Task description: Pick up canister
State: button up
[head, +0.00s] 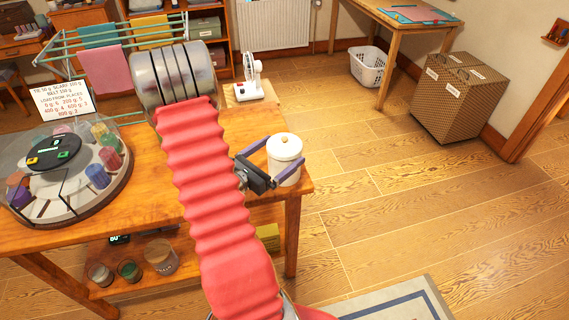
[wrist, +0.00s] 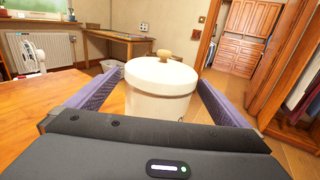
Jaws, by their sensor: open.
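The canister (head: 284,160) is a white round pot with a lid and a small wooden knob, upright at the right end of the wooden table (head: 142,190). In the wrist view the canister (wrist: 160,88) stands straight ahead, its lid rimmed by a darker band. My gripper (head: 267,158) is open, with its two purple fingers on either side of the canister. In the wrist view the fingers (wrist: 158,100) flank it with some gap visible. The canister's lower part is hidden behind my gripper body.
A round carousel (head: 68,170) with coloured jars and a sign (head: 62,100) are at the left. Jars sit on the lower shelf. The floor to the right is clear up to the boxes (head: 460,97).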

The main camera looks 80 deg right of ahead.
jog(key=shift+x, duration=1.3)
jog(key=c, duration=1.6)
jog(key=shift+r, duration=5)
